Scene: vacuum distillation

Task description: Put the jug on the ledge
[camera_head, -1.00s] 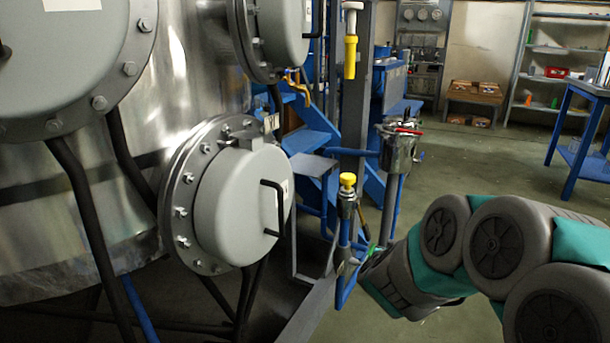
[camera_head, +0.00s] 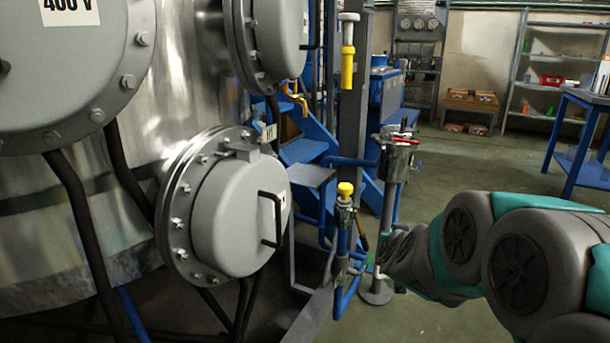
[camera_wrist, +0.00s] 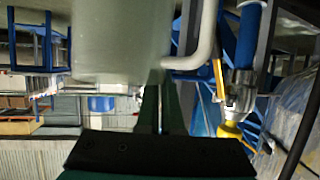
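In the wrist view a pale translucent jug (camera_wrist: 120,40) fills the upper middle, with its whitish bent handle (camera_wrist: 207,35) to its right. My gripper (camera_wrist: 160,90) has its dark green fingers close together, their tips against the jug near the foot of the handle. It appears shut on the jug; the exact contact is hidden. In the head view my arm hides most of the gripper, and I cannot make out the jug there. A small flat grey plate, which looks like the ledge (camera_head: 311,175), sits right of the lower round hatch, left of my gripper.
A yellow-topped valve (camera_head: 345,190) on blue pipes stands between the grey plate and my arm. A metal pot on a post (camera_head: 397,160) stands behind my gripper. Large round hatches (camera_head: 235,215) line the left. Open floor (camera_head: 480,165) lies at the back right.

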